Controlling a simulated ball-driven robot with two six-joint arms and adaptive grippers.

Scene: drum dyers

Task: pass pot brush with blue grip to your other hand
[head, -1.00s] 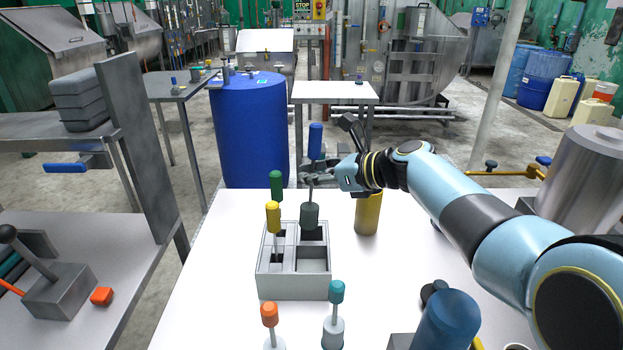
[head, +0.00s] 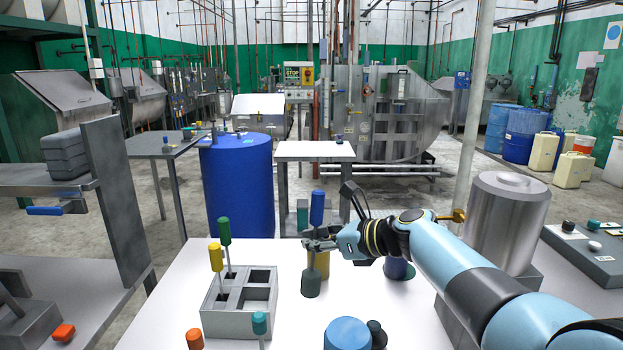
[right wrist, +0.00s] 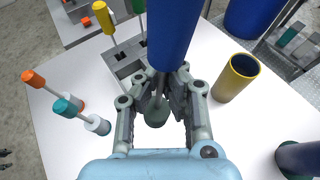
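The pot brush with the blue grip (head: 317,208) is upright, its dark green head (head: 311,284) at the bottom. My right gripper (head: 318,243) is shut on its thin shaft, below the grip. In the right wrist view the blue grip (right wrist: 174,30) rises close to the camera and the shaft passes between the fingers (right wrist: 160,98). The brush is to the right of the grey divided tray (head: 240,316), apart from it. My left gripper is absent from the head view. Small dark shapes (right wrist: 4,156) at the right wrist view's left edge may be its fingers, cut off.
Brushes with yellow (head: 215,256) and green (head: 224,230) grips stand in the tray. Orange-topped (head: 194,339) and teal-topped (head: 259,322) brushes stand in front. A yellow cup (right wrist: 237,78) stands close behind the held brush. A large metal canister (head: 500,220) is at right.

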